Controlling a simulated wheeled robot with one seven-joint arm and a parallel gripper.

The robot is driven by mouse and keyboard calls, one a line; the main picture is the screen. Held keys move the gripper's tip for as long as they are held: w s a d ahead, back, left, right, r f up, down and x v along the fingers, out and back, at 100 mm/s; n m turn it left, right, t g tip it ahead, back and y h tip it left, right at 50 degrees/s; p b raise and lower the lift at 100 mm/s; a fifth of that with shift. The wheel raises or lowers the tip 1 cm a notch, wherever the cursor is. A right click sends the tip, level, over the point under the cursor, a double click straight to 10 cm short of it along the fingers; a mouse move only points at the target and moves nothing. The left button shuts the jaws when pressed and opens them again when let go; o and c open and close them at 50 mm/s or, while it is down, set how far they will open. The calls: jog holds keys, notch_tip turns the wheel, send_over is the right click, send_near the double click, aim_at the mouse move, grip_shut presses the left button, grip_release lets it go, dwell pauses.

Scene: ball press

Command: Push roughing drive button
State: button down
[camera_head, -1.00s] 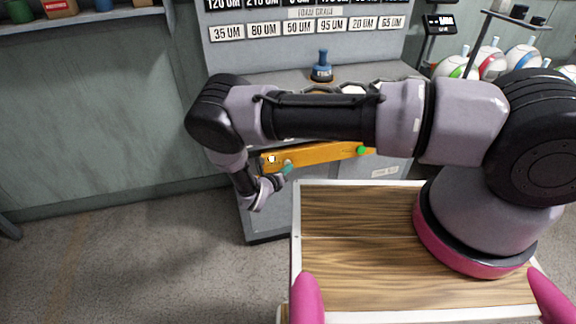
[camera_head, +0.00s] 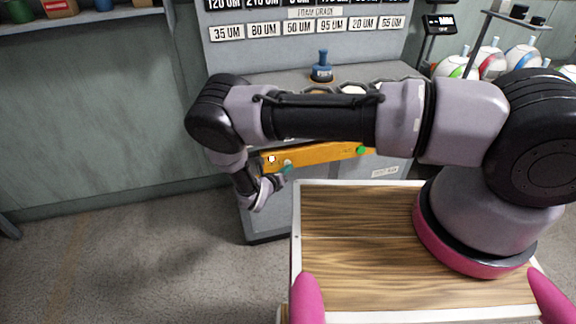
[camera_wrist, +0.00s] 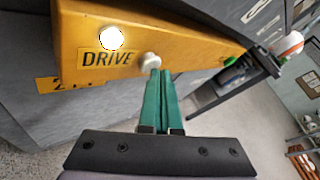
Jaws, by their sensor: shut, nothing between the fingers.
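The yellow control panel (camera_head: 320,155) runs along the front of the grey machine, partly hidden by my arm in the head view. In the wrist view the panel (camera_wrist: 175,40) carries a "DRIVE" label (camera_wrist: 107,59) with a bright white round button or lamp (camera_wrist: 111,39) above it. A duller white knob (camera_wrist: 150,60) sits just right of the label. A green button (camera_wrist: 231,62) is at the panel's far right end. My gripper (camera_wrist: 160,73) is shut and empty, its green fingertips at the duller knob, touching or very close. My gripper (camera_head: 286,167) is also at the panel in the head view.
A blue-handled tool (camera_head: 322,68) stands on the machine top. Grade labels (camera_head: 305,27) line the board behind. Several balls (camera_head: 490,62) sit on a rack at the back right. The floor left of the machine is clear.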

jog(key=shift+w, duration=0.15)
dwell(0.5)
jog(key=shift+w+a, duration=0.1)
jog(key=shift+w, duration=0.2)
jog(key=shift+r, duration=0.1)
jog(key=shift+s, duration=0.35)
jog(key=s+d, duration=0.2)
jog(key=s, duration=0.4)
dwell(0.5)
jog(key=shift+w, duration=0.1)
